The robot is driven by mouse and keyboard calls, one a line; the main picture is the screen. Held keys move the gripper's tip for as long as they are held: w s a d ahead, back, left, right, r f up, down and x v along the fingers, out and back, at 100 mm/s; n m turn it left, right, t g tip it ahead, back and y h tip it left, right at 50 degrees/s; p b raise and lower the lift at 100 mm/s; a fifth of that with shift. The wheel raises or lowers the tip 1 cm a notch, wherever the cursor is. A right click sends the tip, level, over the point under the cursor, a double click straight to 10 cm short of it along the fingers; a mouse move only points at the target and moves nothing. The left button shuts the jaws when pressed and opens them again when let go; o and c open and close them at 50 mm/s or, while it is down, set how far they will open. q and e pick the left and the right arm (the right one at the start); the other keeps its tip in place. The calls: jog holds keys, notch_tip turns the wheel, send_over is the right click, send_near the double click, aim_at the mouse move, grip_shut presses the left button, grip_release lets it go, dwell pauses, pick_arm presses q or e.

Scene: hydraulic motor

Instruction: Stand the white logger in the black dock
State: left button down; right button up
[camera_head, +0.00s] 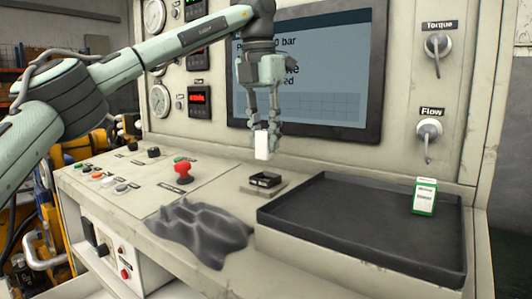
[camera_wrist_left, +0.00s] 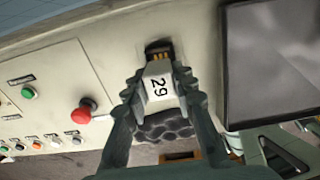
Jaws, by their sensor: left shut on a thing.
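The white logger (camera_head: 262,146) is a small upright block held between the fingers of my left gripper (camera_head: 262,128). My right gripper is in neither view.
A black tray (camera_head: 350,258) stands right of the dock, with a green and white box (camera_head: 424,196) in it. A dark crumpled cloth (camera_head: 200,232) lies in front. A red stop button (camera_head: 183,170) stands to the left. The panel with a screen (camera_head: 330,75) rises behind.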

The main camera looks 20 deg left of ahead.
aim_at(266, 154)
pick_arm(q)
jog(key=shift+w+f, duration=0.1)
jog(key=shift+f, duration=1.95)
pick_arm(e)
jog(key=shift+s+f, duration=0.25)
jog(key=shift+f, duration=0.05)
pick_arm(q)
jog(key=shift+f, duration=0.15)
jog(key=shift+f, duration=0.3)
jog(key=c, duration=1.3)
grip_release()
jog(key=shift+o, duration=0.2)
jog(key=shift+r, duration=0.45)
jog(key=r, duration=0.4)
jog(key=s+r, duration=0.1)
jog(key=r, duration=0.7)
jog(key=shift+s+a, duration=0.15)
jog(key=shift+s, duration=0.05)
